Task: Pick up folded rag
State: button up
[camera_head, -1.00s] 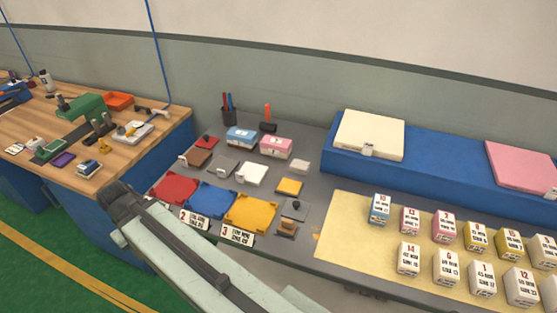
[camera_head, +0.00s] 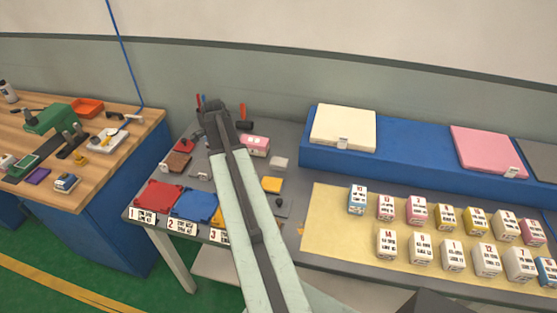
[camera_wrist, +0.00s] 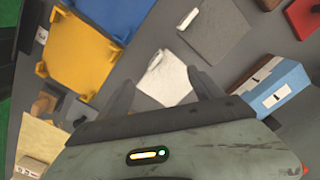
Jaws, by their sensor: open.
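A white folded cloth (camera_wrist: 170,82), which looks like a folded rag, lies on the grey table in the wrist view. My gripper (camera_wrist: 162,77) is open, with its two dark fingers on either side of the cloth's near part in the picture. I cannot tell whether they touch it or hover above. A grey folded cloth (camera_wrist: 212,32) with a small white tag lies just beyond. A brown piece (camera_head: 178,161) lies farther left there.
In the wrist view, a yellow tray (camera_wrist: 80,52) is at left, a blue tray (camera_wrist: 118,12) above it and a blue-white box (camera_wrist: 272,88) at right. In the head view, numbered boxes (camera_head: 422,248) stand on a yellow mat (camera_head: 325,215) before a blue platform (camera_head: 320,158).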

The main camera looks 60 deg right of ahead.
aim_at(279, 161)
jog(key=s+d+m, duration=0.3)
jog(key=s+d, duration=0.1)
jog(key=d, duration=0.2)
jog(key=s+d+r+m, duration=0.1)
jog(key=s+d+m, duration=0.3)
jog(key=d, duration=0.2)
jog(key=s+d+m, duration=0.3)
jog(key=s+d, duration=0.2)
jog(key=d, duration=0.1)
jog(key=shift+s+r+m+p, duration=0.1)
jog(key=shift+r+m+p, duration=0.05)
jog(key=shift+m+p, duration=0.25)
notch_tip(279, 161, down, 8)
jog(key=b, duration=0.8)
jog(key=shift+r, duration=0.1)
jog(key=c, duration=1.4)
